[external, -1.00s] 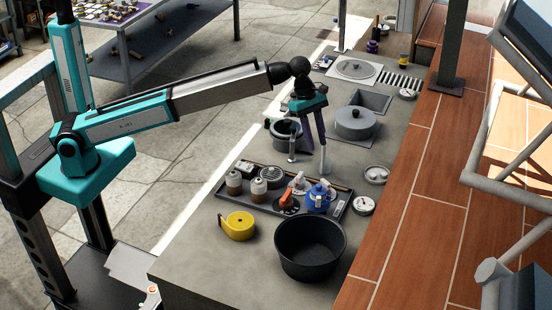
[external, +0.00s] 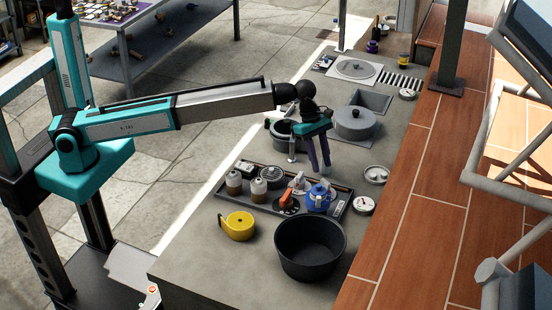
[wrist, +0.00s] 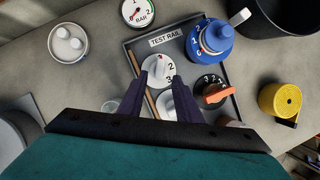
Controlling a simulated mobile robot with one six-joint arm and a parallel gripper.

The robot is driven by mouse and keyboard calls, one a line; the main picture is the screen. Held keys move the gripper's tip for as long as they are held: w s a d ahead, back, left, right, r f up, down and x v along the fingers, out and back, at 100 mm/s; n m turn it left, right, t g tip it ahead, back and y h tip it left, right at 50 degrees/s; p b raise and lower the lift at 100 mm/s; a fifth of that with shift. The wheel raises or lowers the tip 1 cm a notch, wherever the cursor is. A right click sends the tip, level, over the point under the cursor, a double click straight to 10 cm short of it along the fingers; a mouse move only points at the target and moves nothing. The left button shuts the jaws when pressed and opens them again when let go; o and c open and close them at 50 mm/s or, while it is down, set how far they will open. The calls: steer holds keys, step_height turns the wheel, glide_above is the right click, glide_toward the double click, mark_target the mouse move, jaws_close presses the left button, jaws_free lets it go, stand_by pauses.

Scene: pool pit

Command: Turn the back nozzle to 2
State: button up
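A dark tray with a "TEST RAIL" label (wrist: 177,36) holds several nozzles and knobs. A white round dial with a red mark (wrist: 158,67) and the numerals 2 and 3 lies at its left part in the wrist view. A second white knob (wrist: 166,102) sits below it, partly between my fingers. A blue nozzle (wrist: 208,42) and an orange-handled nozzle (wrist: 216,94) are to the right. My gripper (wrist: 160,79) is open, its purple fingertips at the lower left and right of the dial. Contact cannot be told. In the external view my gripper (external: 320,168) points down over the tray's back end.
A black tub (external: 310,250) and a yellow tape roll (external: 238,226) stand in front of the tray. A pressure gauge (external: 363,205) and a twin-knob plate (external: 375,174) are right of it. A grey pot (external: 355,122) stands farther back.

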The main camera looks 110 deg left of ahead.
mark_target(325, 181)
steer(key=shift+p+x, duration=0.7)
steer(key=shift+x, duration=2.3)
jaws_close()
